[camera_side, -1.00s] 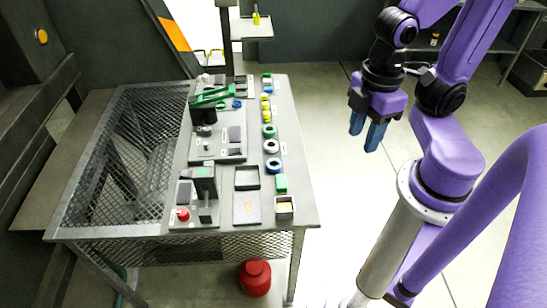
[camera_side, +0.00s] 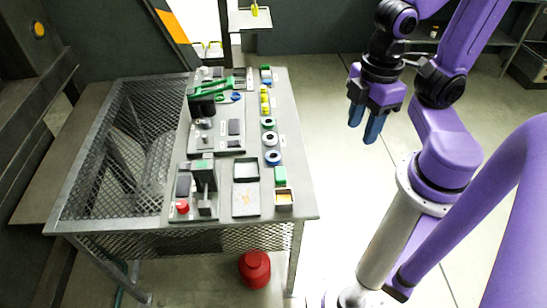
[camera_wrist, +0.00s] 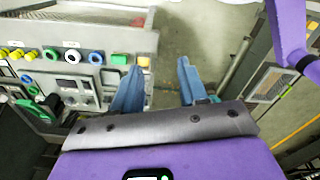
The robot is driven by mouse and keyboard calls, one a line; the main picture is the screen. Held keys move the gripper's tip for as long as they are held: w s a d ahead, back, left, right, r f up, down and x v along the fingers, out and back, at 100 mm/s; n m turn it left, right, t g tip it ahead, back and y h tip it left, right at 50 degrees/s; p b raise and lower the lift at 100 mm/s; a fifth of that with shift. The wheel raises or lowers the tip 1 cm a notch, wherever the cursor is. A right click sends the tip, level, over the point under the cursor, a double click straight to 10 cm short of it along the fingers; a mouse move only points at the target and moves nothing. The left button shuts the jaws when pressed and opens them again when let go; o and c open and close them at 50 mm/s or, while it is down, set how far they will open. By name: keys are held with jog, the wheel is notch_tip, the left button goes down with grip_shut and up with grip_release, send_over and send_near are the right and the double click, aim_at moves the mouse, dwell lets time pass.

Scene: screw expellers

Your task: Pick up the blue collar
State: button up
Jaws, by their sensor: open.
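A blue ring-shaped collar with a pale centre (camera_side: 273,158) lies on the bench, in the row along its right side, between a pale ring and a green block. It also shows in the wrist view (camera_wrist: 95,57). A second, smaller blue ring (camera_side: 236,97) lies near the green lever, also seen in the wrist view (camera_wrist: 33,90). My gripper (camera_side: 364,123) hangs in the air to the right of the bench, well apart from the collars. Its blue fingers are spread with nothing between them, as the wrist view (camera_wrist: 160,68) shows.
The grey bench (camera_side: 298,205) holds a press with a green lever (camera_side: 210,88), a fixture with a red button (camera_side: 182,207), an open black tray (camera_side: 246,169) and a small box (camera_side: 284,199). A red can (camera_side: 255,268) stands on the floor. Open floor separates bench and gripper.

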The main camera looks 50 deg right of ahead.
jog(key=o, duration=0.6)
jog(key=m+h, duration=0.2)
jog(key=m, duration=2.4)
send_over(273, 153)
jog(key=s+a, duration=0.2)
jog(key=a, duration=0.1)
notch_tip(273, 153, down, 11)
jog(key=f, duration=0.5)
jog(key=d+f, duration=0.1)
jog(key=f, duration=0.5)
jog(key=w+f, duration=0.1)
jog(key=f, duration=0.4)
jog(key=shift+d+f, duration=0.35)
